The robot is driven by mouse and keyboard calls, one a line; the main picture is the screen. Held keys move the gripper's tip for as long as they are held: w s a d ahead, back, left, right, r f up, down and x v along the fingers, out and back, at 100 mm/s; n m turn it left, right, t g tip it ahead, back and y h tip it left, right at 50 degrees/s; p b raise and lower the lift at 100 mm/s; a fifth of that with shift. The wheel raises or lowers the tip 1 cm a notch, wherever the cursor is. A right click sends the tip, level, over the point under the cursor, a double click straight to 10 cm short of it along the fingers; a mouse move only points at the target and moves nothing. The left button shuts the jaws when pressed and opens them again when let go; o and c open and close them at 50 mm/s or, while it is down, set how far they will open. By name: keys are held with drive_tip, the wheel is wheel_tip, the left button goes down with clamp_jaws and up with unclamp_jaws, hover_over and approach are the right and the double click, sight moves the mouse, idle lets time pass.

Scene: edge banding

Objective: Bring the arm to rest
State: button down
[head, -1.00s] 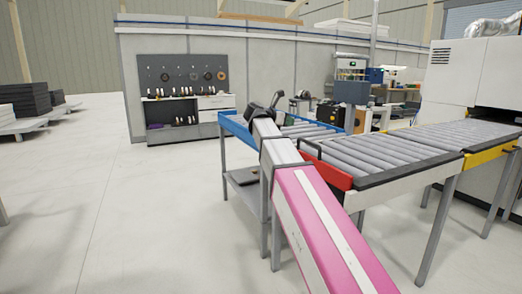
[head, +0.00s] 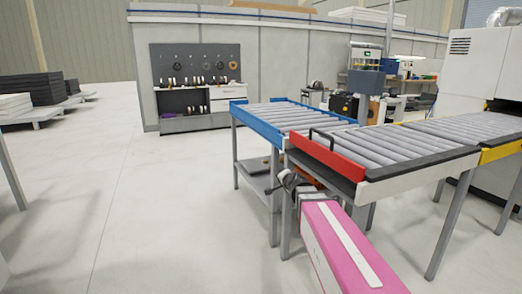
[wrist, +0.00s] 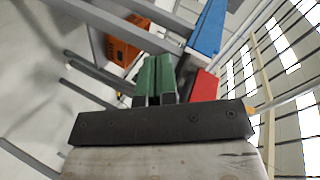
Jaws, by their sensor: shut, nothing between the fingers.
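My gripper (wrist: 156,78) shows in the wrist view as two green fingers side by side, pressed together with nothing between them. In the head view, my pink and white arm reaches up from the lower right. Its dark wrist end is in front of the roller tables' legs, below the red end rail (head: 327,156). The fingertips are hard to make out there. I see nothing held.
A blue-railed roller table (head: 255,122) stands beside the roller conveyor (head: 385,150), close to my arm. An orange box (wrist: 122,50) is beyond the fingers in the wrist view. Open floor (head: 130,210) lies to the left. A tool board cabinet (head: 195,85) stands behind.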

drive_tip(key=s+d+f+n+g+h, duration=0.1)
drive_tip(key=s+d+f+n+g, duration=0.2)
drive_tip(key=s+f, duration=0.4)
drive_tip(key=s+d+f+n+g+h, duration=0.1)
drive_tip(key=s+d+f+n+g, duration=0.2)
drive_tip(key=s+f+g, duration=0.2)
drive_tip(key=s+d+f+n+g+h, duration=0.2)
drive_tip(key=s+f+g, duration=0.3)
drive_tip(key=s+f, duration=0.4)
drive_tip(key=s+d+n, duration=0.1)
drive_tip(key=s, duration=0.2)
drive_tip(key=shift+s+d+f, duration=0.15)
drive_tip(key=shift+s+d, duration=0.1)
drive_tip(key=shift+d, duration=0.05)
